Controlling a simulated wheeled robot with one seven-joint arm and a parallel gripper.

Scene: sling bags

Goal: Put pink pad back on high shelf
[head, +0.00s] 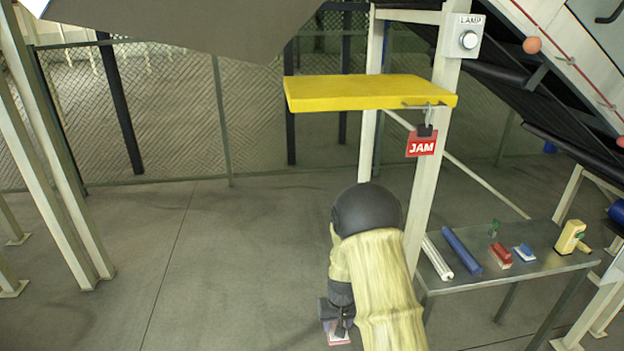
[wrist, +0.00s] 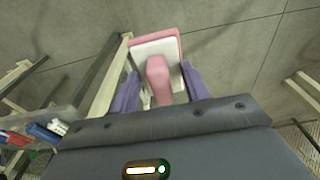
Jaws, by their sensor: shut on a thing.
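The pink pad (wrist: 141,48) has a pink rim, a pale face and a pink handle, and it is in my gripper (wrist: 158,80). The two purple fingers are shut on the handle from both sides. In the head view the pad (head: 339,338) shows only in part, at the bottom, below my gripper (head: 338,318). My forearm hides some of the gripper there. The high shelf (head: 360,92) is a yellow board fixed to the pale post, well above the pad. The part of its top that I see is bare.
A red JAM tag (head: 421,143) hangs from the shelf's right front. A lamp box (head: 465,38) is on the post (head: 425,180). A metal table (head: 515,268) at right holds rollers, a red pad, a blue pad and a yellow tool.

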